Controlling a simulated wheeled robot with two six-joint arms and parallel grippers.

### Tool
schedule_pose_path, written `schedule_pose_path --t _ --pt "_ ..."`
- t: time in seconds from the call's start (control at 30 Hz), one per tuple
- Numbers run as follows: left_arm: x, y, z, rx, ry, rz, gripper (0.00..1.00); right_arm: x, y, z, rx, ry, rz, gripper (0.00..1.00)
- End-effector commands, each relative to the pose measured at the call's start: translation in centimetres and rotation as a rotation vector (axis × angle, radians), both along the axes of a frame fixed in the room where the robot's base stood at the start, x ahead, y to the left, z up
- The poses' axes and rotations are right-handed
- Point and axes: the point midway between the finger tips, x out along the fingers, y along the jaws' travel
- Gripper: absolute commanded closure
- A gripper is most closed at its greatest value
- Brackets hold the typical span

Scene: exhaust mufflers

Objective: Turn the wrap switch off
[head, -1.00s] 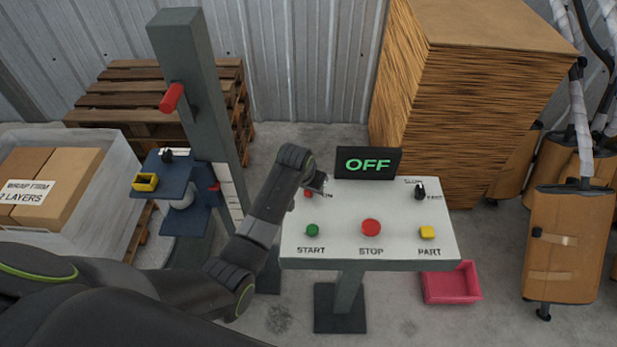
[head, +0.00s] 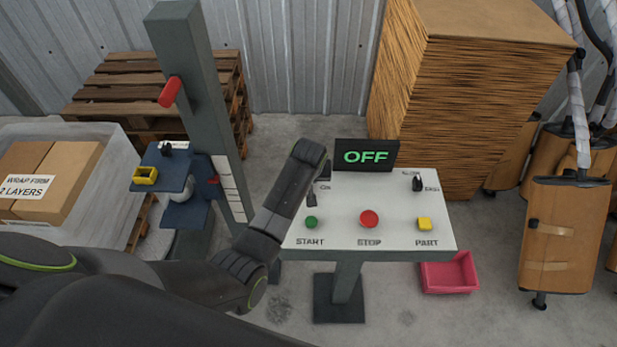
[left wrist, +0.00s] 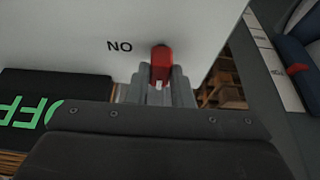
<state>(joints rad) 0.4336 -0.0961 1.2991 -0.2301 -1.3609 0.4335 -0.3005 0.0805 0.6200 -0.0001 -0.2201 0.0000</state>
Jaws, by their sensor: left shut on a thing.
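The control panel (head: 340,205) is a white slanted board on a grey post. A red switch (left wrist: 161,62) at its upper left stands beside lettering that appears turned over in the left wrist view. My left gripper (head: 313,198) is over that corner in the head view and hides the switch there. In the left wrist view the left gripper (left wrist: 160,82) is shut with its fingers on both sides of the red switch. The black display (head: 366,157) behind the panel reads OFF in green. My right gripper is not in view.
The panel also carries a green START button (head: 312,222), a red STOP button (head: 369,218), a yellow PART button (head: 424,224) and a black selector knob (head: 417,184). A grey column (head: 203,100) with a red handle stands left. A pink bin (head: 449,275) lies below.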

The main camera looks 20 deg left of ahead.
Motion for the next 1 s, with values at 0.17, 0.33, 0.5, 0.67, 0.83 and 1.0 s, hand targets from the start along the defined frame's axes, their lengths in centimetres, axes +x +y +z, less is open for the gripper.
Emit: schedule_pose_path --t 0.17,0.33,0.5,0.67,0.83,1.0 --pt "0.0 0.0 0.0 -0.001 0.001 0.002 1.00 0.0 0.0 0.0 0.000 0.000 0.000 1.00" --pt "0.0 0.0 0.0 -0.001 0.001 0.002 0.66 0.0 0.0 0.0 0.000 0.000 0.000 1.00" --pt "0.0 0.0 0.0 -0.001 0.001 0.001 0.58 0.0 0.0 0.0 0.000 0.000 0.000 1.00" --pt "0.0 0.0 0.0 -0.001 0.001 0.001 0.58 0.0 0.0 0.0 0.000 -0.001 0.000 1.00" --pt "-0.2 -0.1 0.6 -0.001 0.000 0.001 0.58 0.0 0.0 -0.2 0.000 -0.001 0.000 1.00" --pt "-0.9 -0.4 2.4 -0.002 -0.004 0.001 0.58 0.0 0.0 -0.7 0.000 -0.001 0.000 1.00"
